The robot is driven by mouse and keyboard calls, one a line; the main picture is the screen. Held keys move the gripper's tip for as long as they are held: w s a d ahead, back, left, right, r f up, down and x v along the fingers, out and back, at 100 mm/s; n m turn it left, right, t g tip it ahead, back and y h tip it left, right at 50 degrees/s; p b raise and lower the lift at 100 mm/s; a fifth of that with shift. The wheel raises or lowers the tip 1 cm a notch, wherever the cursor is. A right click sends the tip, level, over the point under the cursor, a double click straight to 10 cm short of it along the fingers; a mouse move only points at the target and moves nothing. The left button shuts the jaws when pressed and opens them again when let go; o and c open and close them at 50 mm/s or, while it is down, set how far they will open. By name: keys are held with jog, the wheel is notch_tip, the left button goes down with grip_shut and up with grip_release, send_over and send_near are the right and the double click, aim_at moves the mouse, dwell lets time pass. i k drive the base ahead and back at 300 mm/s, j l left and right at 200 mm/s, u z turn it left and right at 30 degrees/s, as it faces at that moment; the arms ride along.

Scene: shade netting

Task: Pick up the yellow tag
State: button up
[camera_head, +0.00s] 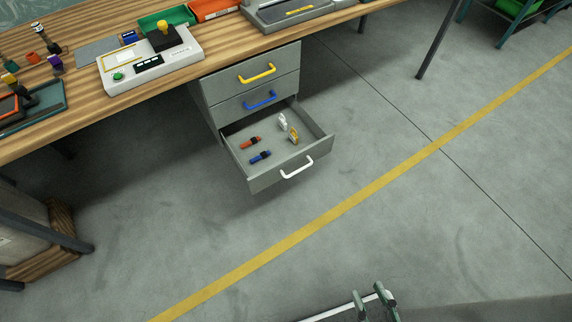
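The yellow tag (294,136) is a small yellow piece in the open bottom drawer (235,160), near its right side. It is close to a white tag (282,122), and whether the two touch is hard to tell. My gripper (368,292) shows at the bottom edge of the head view, with its two fingers apart and nothing seen between them. It is far from the drawer, on the near side of the yellow floor line. Most of my arm is out of the frame.
An orange-and-black item (250,142) and a blue-and-black item (260,157) lie in the drawer's left part. Above are two closed drawers with a yellow handle (257,75) and a blue handle (260,101). A wooden workbench (75,125) overhangs them. The floor in front is clear.

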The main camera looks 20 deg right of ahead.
aim_at(293, 137)
jog(key=i+l, duration=0.15)
jog(key=i, duration=0.65)
jog(key=i+l+z, duration=0.1)
jog(key=i, duration=0.7)
